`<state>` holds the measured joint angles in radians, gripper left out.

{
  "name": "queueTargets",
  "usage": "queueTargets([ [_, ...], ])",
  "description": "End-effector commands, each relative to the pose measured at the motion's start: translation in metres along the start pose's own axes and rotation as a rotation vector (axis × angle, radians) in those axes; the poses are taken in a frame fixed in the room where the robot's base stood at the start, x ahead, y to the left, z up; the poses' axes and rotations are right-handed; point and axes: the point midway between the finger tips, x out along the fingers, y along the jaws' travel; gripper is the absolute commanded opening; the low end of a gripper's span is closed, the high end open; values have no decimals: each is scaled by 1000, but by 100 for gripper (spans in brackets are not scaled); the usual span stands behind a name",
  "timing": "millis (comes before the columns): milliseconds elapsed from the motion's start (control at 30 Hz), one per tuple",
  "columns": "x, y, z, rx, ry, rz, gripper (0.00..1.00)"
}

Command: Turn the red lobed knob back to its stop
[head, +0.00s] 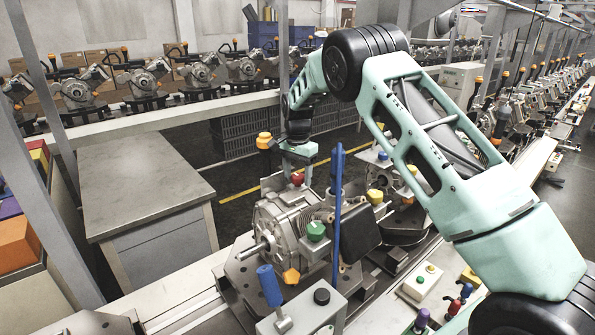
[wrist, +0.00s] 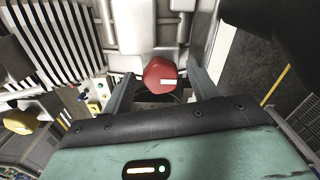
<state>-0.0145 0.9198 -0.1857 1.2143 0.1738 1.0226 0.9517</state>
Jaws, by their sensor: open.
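In the head view the red knob (head: 297,178) is on top of the engine-like housing (head: 272,218). My gripper (wrist: 158,82) is open, with one finger on each side of the knob. In the head view my gripper (head: 297,160) reaches down from above onto the knob. I cannot tell whether either finger touches it. The lower part of the knob and its base are partly hidden by my gripper's body.
A green knob (head: 316,231), a yellow knob (head: 375,197) and an orange knob (head: 291,276) are on or near the housing. A blue upright bar (head: 337,215) stands close to its right. A blue-handled lever (head: 269,285) is in front. A grey cabinet (head: 140,185) stands left.

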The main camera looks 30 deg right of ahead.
Motion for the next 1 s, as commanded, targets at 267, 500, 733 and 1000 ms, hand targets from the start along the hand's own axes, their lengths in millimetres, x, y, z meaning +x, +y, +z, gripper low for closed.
queueTargets([
  [267, 1, 0, 0, 0, 0, 0, 53],
  [500, 1, 0, 0, 0, 0, 0, 14],
  [733, 1, 0, 0, -27, 0, 0, 14],
  [1000, 2, 0, -1, -168, 1, -1, 14],
])
